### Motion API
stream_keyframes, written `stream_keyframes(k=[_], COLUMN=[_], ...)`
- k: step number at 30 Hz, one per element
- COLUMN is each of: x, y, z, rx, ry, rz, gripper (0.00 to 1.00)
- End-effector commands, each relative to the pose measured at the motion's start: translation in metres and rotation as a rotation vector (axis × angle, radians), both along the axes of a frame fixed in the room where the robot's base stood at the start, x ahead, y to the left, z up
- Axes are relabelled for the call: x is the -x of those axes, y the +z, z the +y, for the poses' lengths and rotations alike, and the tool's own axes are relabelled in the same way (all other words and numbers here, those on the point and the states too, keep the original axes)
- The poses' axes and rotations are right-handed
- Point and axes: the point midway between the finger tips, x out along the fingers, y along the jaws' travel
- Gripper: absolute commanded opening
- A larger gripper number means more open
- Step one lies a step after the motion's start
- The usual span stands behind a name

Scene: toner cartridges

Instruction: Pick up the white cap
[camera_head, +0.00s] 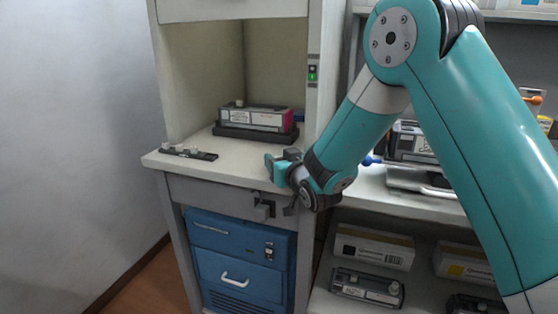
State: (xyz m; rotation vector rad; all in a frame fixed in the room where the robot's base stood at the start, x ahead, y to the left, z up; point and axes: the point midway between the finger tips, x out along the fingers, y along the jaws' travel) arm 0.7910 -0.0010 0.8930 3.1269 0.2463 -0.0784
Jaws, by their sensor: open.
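Small pale caps (179,148) sit on a dark flat strip (206,156) at the left front of the cabinet's worktop. Another small pale knob or cap (239,103) stands on top of the toner cartridge (262,118), near its left end. I cannot tell which of these is the white cap. My gripper (277,160) is open at the worktop's front edge, to the right of the strip and in front of the cartridge. It is apart from the caps, and nothing shows between its jaws.
The cartridge rests on a black cradle (256,136) inside the cabinet bay. The bay's side walls stand left and right of it. The worktop (232,170) is bare between strip and gripper. A blue drawer unit (240,262) stands below. Shelves with boxes (374,247) are at right.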

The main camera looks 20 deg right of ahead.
Motion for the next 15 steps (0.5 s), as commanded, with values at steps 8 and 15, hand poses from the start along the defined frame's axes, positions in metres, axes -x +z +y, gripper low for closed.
stream_keyframes(k=[8, 15], x=[-0.0076, -0.0074], y=[-0.0009, -0.0007], z=[0.0013, 0.0012], rx=[0.000, 0.000], ry=[0.001, 0.000], rz=[0.000, 0.000], gripper=[0.51, 0.05])
